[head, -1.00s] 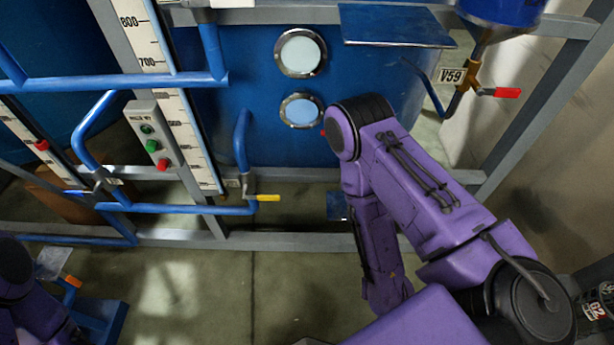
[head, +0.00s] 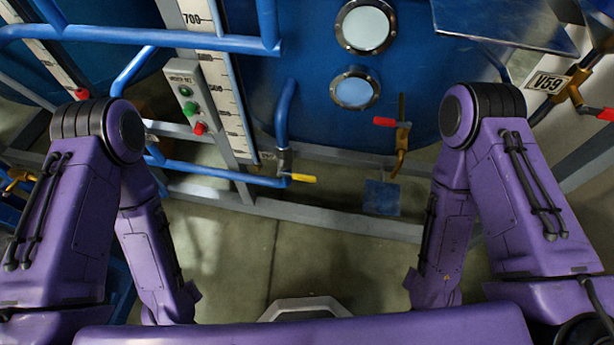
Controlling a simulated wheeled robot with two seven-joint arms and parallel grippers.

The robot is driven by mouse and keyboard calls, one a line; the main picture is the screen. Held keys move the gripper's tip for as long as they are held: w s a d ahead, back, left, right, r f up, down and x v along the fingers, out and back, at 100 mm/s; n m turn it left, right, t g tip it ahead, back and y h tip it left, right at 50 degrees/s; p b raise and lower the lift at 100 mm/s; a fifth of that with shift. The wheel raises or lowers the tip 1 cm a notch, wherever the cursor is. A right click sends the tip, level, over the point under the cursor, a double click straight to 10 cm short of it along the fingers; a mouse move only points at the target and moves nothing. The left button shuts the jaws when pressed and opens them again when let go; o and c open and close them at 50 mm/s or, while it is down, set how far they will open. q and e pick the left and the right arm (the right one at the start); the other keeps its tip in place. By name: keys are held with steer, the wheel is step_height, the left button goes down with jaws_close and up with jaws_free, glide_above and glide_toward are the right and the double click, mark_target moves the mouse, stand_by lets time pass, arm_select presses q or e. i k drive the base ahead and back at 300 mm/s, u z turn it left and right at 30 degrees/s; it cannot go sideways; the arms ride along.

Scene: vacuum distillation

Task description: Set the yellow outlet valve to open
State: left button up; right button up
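The yellow-handled valve (head: 302,178) sits at the right end of a low horizontal blue pipe, in the middle of the head view. Its yellow handle points to the right, roughly in line with that pipe. A vertical blue pipe (head: 284,115) comes down to it from above. My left arm is folded at the left and my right arm is folded at the right, both apart from the valve. Neither gripper shows; both are hidden below or behind the arm links.
A red-handled valve (head: 386,122) stands right of the yellow one, above a small blue plate (head: 382,197). Another red-handled valve by the V59 label (head: 548,83) is at the far right. A button box (head: 188,94) hangs left. A grey frame rail (head: 330,217) runs below; open floor lies in front.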

mark_target(297, 177)
steer(key=z, duration=0.95)
steer(key=k, duration=0.85)
steer(key=u, duration=1.1)
steer(key=i, duration=0.45)
steer(key=z, duration=0.1)
